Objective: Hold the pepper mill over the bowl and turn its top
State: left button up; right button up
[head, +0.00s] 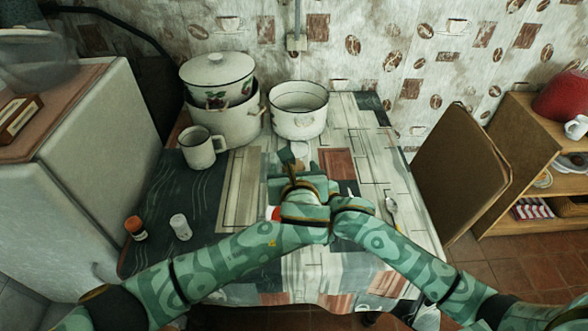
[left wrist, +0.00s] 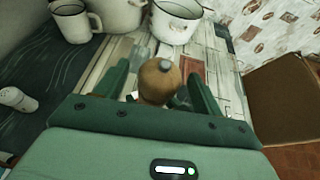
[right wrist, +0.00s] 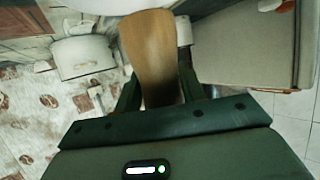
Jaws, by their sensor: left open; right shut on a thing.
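The pepper mill is wooden; its rounded top with a metal tip (left wrist: 158,78) stands between the fingers of my left gripper (left wrist: 163,90) in the left wrist view. Those fingers are open, apart on either side of the top. My right gripper (right wrist: 158,88) is shut on the mill's brown body (right wrist: 150,45), which shows in the right wrist view.
A white mug (head: 200,148), a lidded pot (head: 218,82) and an open white pot (head: 298,110) stand at the back of the table. A spoon (head: 391,206) lies at right, near a brown chair (head: 462,170).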

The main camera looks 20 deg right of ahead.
pick_arm(q)
jog(key=shift+c, duration=0.2)
jog(key=c, duration=1)
jog(key=shift+o, duration=0.2)
jog(key=m+h, duration=0.1)
jog(key=m+g+h, duration=0.1)
jog(key=m+h, duration=0.1)
jog(key=m+g+h, duration=0.1)
jog(key=shift+w+a+h, duration=0.2)
jog(key=shift+a+h, duration=0.1)
jog(key=shift+a, duration=0.05)
jog(key=shift+w+a+m+g+h, duration=0.1)
jog(key=shift+w+m+g+h, duration=0.05)
jog(key=shift+m+g+h, duration=2)
jog(key=shift+m+y, duration=0.25)
jog(key=shift+m, duration=0.2)
